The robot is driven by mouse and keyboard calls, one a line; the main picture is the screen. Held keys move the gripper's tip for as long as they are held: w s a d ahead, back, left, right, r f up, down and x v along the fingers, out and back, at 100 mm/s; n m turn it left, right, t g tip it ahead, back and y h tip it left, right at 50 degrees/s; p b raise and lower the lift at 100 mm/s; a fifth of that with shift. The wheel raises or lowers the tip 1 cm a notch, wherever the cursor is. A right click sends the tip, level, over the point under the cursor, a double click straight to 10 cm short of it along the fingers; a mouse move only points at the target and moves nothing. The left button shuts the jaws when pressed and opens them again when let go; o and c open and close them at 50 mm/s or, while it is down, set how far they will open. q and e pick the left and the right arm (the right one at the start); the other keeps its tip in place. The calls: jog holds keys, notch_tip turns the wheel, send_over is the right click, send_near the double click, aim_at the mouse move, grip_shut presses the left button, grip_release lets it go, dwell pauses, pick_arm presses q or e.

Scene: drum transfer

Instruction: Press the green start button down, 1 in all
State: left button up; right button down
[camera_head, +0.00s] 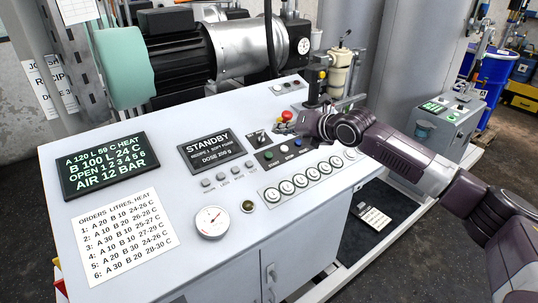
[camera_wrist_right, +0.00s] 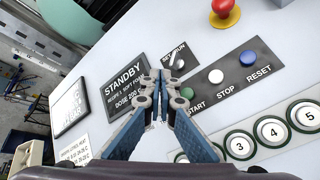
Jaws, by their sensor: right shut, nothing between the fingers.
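The green start button (camera_head: 268,155) is the leftmost of three buttons on a dark strip of the sloped console. In the right wrist view the green button (camera_wrist_right: 187,93) shows just right of my fingertips, above the word START. My right gripper (camera_head: 276,129) reaches in from the right and is shut and empty. In the head view its tips are over the panel, a little beyond the button strip. In the wrist view the closed fingertips (camera_wrist_right: 167,78) lie close to the left of the green button; I cannot tell their height over the panel. My left gripper is not in view.
A white stop button (camera_wrist_right: 215,76) and blue reset button (camera_wrist_right: 247,59) sit beside the green one. A red emergency knob (camera_head: 287,116) and a run switch (camera_head: 257,137) are close by. The display (camera_head: 211,150) reads STANDBY. Round numbered buttons (camera_head: 301,181) line the near side.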

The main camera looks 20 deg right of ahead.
aim_at(269, 155)
jog(key=w+f+b, duration=0.1)
jog(key=f, duration=0.1)
jog(key=f+b, duration=0.2)
jog(key=f, duration=0.1)
jog(key=w+a+f+b, duration=0.1)
jog(key=f+b, duration=0.1)
jog(key=shift+w+f, duration=0.2)
jog(key=shift+w, duration=0.1)
jog(key=shift+w+a+f+b, duration=0.1)
jog(key=shift+w+f+b, duration=0.1)
jog(key=shift+f+b, duration=0.3)
dwell(0.8)
jog(key=shift+w+a+f, duration=0.1)
jog(key=shift+w+f, duration=0.05)
jog(key=shift+f, duration=0.2)
jog(key=shift+w+f+b, duration=0.1)
jog(key=shift+f+b, duration=0.35)
jog(key=shift+f, duration=0.1)
dwell(0.5)
jog(key=shift+r, duration=0.1)
jog(key=shift+s+r+p, duration=0.3)
jog(key=shift+r+p, duration=0.5)
